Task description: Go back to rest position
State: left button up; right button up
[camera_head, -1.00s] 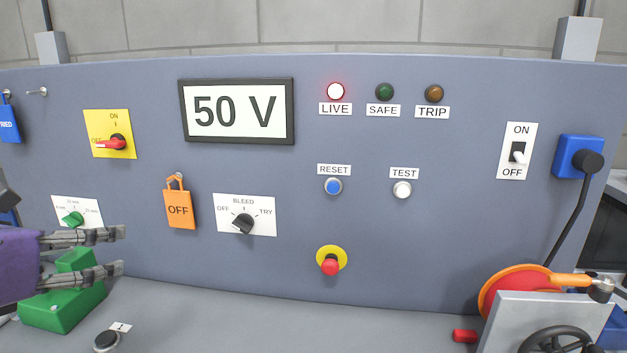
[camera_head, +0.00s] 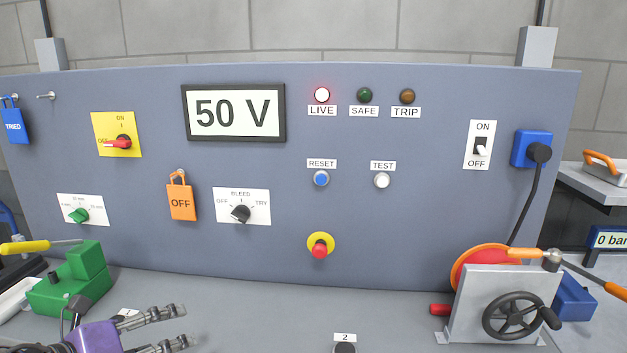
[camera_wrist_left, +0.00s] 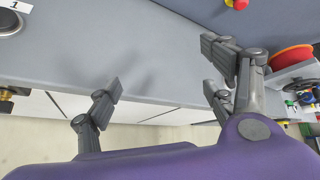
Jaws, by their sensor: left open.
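My left gripper (camera_head: 190,327) is at the lower left of the head view, low in front of the panel. Its purple body points right and its two grey fingers are apart with nothing between them. In the left wrist view the open fingers (camera_wrist_left: 160,75) hang over the bench's front edge, clear of any object. My right gripper is not in view.
The grey panel (camera_head: 350,230) stands behind the bench (camera_head: 250,305). A green block (camera_head: 75,290) and a yellow-handled screwdriver (camera_head: 25,247) lie left of my gripper. A handwheel unit (camera_head: 470,300) stands at right. The middle of the bench is mostly clear.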

pick_arm(q)
jog(key=s+d+f+n+p, duration=0.1)
jog(key=s+d+f+n, duration=0.3)
jog(key=f+n, duration=0.4)
jog(key=s+d+f+n, duration=0.4)
jog(key=f+n, duration=0.1)
jog(key=f, duration=0.5)
jog(key=s+f+n+g+y+p, duration=0.1)
jog(key=s+f+n+y, duration=0.3)
jog(key=s+f+n, duration=1.2)
jog(key=s+n+g, duration=0.1)
jog(key=s+n, duration=0.1)
jog(key=s, duration=0.1)
jog(key=shift+s+d+p, duration=0.2)
jog(key=shift+s+p, duration=0.1)
jog(key=shift+s, duration=0.1)
jog(key=shift+f, duration=0.1)
